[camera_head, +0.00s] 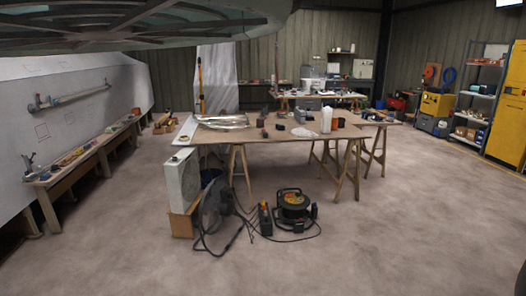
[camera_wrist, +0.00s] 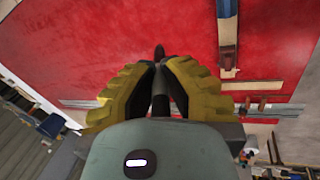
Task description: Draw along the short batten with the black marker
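My gripper (camera_wrist: 158,72) shows only in the wrist view, with its yellow-sided fingers closed in around a thin black marker (camera_wrist: 160,90). The marker's dark end points away from me toward a red surface; whether it touches the surface I cannot tell. A wooden strip with a blue upper part (camera_wrist: 228,35) lies on the red surface, right of the fingers. A thin pale wooden strip (camera_wrist: 262,86) and a grey strip (camera_wrist: 272,110) run crosswise at the lower right. Which one is the short batten I cannot tell.
In the head view, a long rod-like piece (camera_head: 72,98) is on the pale left wall above a narrow bench (camera_head: 72,175) with tools. A trestle table (camera_head: 285,137) stands mid-room, with a cable reel (camera_head: 292,204) and a fan in front. The right-hand floor (camera_head: 430,220) is clear.

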